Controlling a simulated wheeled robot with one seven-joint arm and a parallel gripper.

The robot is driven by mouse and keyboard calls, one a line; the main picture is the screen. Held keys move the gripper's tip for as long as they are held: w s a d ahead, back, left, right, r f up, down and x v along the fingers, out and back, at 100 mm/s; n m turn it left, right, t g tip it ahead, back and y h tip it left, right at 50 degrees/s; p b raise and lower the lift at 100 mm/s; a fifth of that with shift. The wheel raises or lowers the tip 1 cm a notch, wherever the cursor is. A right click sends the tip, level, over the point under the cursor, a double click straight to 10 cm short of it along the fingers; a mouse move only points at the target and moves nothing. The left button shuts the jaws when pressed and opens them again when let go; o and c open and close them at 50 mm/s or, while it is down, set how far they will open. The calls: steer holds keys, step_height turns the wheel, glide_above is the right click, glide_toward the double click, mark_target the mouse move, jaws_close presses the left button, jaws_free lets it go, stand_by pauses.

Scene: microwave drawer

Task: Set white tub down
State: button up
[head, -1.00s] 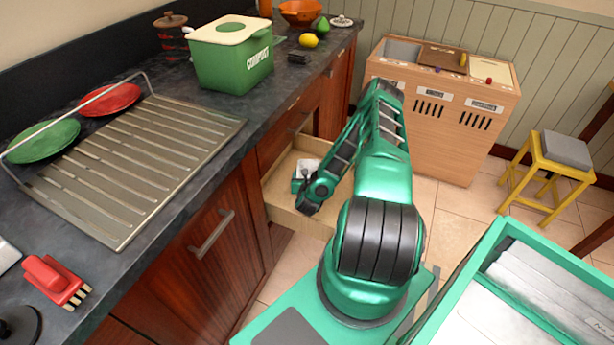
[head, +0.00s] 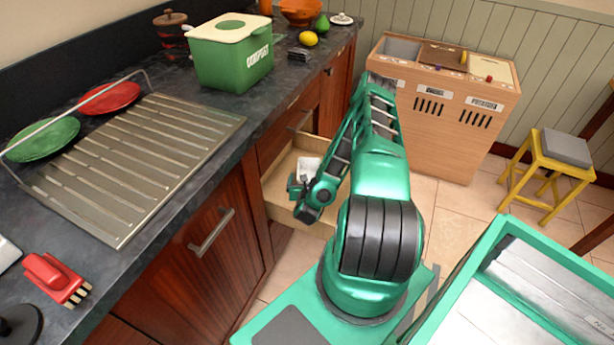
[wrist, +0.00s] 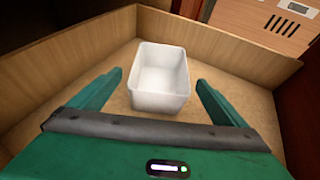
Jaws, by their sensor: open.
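The white tub (wrist: 160,98) sits upright and empty on the floor of the open wooden drawer (wrist: 55,65), near its far end in the wrist view. In the head view the tub (head: 307,168) shows partly behind my arm inside the drawer (head: 278,190). My gripper (wrist: 157,84) is open. Its two green fingers stand apart on either side of the tub, with visible gaps, and do not appear to touch it. In the head view my gripper is mostly hidden by my wrist.
The dark counter (head: 245,120) above the drawer holds a green compost bin (head: 232,60), a drying rack (head: 140,160) and plates. A wooden sorting cabinet (head: 440,110) stands beyond the drawer. A yellow stool (head: 545,165) is at the right.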

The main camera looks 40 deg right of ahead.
steer(key=shift+v, duration=2.75)
